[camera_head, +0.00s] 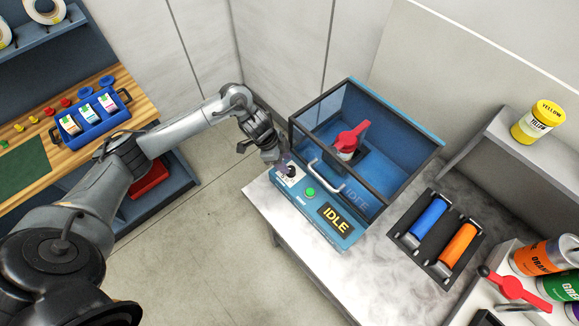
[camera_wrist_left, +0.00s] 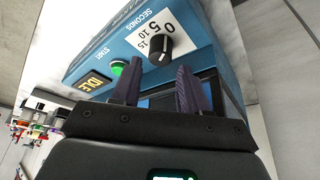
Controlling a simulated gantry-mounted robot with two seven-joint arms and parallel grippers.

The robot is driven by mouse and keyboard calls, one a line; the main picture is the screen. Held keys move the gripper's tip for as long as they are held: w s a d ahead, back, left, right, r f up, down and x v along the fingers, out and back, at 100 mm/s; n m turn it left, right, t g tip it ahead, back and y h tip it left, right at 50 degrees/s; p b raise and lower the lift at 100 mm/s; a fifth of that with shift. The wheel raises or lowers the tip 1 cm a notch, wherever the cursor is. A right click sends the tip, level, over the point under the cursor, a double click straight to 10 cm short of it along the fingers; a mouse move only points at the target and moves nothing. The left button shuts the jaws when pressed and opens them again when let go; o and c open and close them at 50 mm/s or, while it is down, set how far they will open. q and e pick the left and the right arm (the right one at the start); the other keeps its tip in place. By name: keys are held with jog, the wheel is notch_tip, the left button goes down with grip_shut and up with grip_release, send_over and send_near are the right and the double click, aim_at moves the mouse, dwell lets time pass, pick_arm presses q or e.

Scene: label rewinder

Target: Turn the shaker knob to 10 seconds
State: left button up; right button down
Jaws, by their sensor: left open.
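The shaker (camera_head: 405,130) is a blue box with a clear, black-framed cover on the table. Its black knob (camera_head: 291,170) sits on a white dial plate at the front left corner. In the left wrist view the knob (camera_wrist_left: 158,48) stands over a scale marked 0, 5, 10, 15 seconds; its exact setting is hard to read. My left gripper (camera_wrist_left: 156,80) is open and empty, its fingertips pointing at the knob but apart from it. In the head view the left gripper (camera_head: 277,162) hangs just beside the knob. My right gripper is not in view.
A green start button (camera_head: 310,192) and an IDLE display (camera_head: 336,219) sit beside the dial. A cover handle (camera_head: 328,177) and a red clamp (camera_head: 352,136) inside are close. A roller unit (camera_head: 438,235) and bottles stand to the right.

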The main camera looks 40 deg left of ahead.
aim_at(289, 167)
pick_arm(q)
jog(key=shift+x, duration=2.2)
jog(key=shift+c, duration=0.2)
jog(key=c, duration=0.7)
